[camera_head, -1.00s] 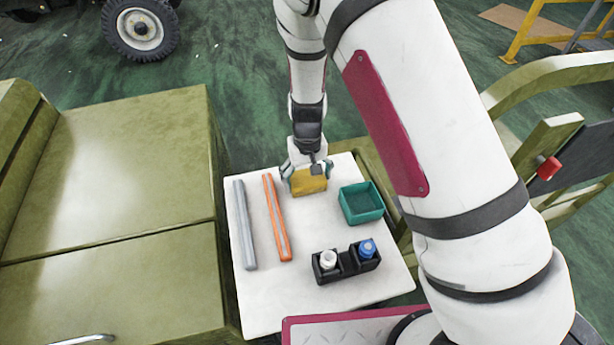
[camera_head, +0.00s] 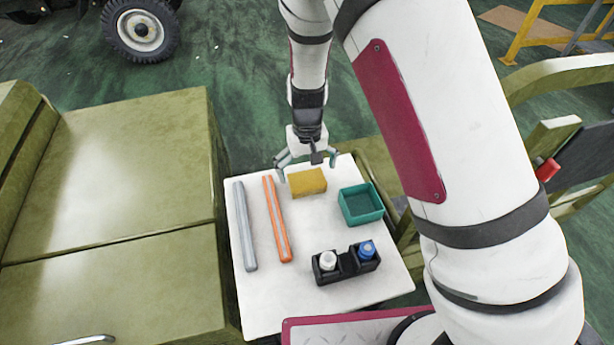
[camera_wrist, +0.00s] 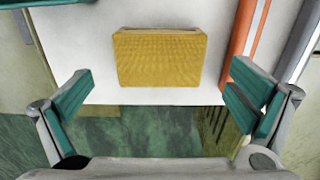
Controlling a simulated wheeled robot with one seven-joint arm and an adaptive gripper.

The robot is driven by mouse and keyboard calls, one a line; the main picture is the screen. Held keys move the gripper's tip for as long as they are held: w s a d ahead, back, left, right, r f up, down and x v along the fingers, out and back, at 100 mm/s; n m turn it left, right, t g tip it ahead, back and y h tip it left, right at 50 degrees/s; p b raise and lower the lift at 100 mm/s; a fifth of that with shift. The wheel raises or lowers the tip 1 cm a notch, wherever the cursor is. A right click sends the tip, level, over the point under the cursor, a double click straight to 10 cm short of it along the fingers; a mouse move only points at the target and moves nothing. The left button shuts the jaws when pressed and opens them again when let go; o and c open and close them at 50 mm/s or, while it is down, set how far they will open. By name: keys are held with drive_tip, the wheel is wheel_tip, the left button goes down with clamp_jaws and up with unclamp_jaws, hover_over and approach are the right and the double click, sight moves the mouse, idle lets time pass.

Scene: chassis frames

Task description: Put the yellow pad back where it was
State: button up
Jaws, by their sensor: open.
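The yellow pad (camera_head: 308,182) lies flat on the white board (camera_head: 300,300), near its far edge, between the orange bar and the teal tray. My gripper (camera_head: 306,160) is open and empty, just beyond and above the pad, apart from it. In the wrist view the pad (camera_wrist: 159,57) sits whole and uncovered at the top middle of the picture. The two teal-padded fingers (camera_wrist: 155,100) are spread wide to either side, with nothing between them.
An orange bar (camera_head: 277,218) and a grey bar (camera_head: 244,225) lie left of the pad. A teal tray (camera_head: 361,218) is to its right. A black holder (camera_head: 346,264) with a white-capped and a blue-capped bottle stands nearer. Olive seats (camera_head: 110,160) flank the board's left.

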wheel_tip(320, 180, up, 8)
drive_tip(key=shift+p, duration=0.3)
drive_tip(key=shift+r, duration=0.15)
wheel_tip(320, 180, up, 9)
drive_tip(key=y, duration=0.1)
hover_over(307, 179)
drive_tip(key=s+d, duration=0.4)
drive_tip(key=s+d+r+m+t, duration=0.1)
drive_tip(key=s+d+r, duration=0.3)
drive_tip(key=s+r, duration=0.3)
drive_tip(key=s+d+r+t, duration=0.1)
drive_tip(key=s+d+r, duration=0.2)
drive_tip(key=s, duration=0.6)
drive_tip(key=s+d+r+m+h, duration=0.1)
drive_tip(key=s+d+r, duration=0.2)
drive_tip(key=s, duration=0.6)
drive_tip(key=shift+d+r+t, duration=0.25)
drive_tip(key=shift+d+t, duration=0.15)
drive_tip(key=shift+d, duration=0.5)
drive_tip(key=shift+s, duration=0.1)
wheel_tip(307, 179, up, 7)
drive_tip(key=t+p, duration=0.1)
drive_tip(key=p, duration=0.4)
drive_tip(key=shift+f, duration=0.2)
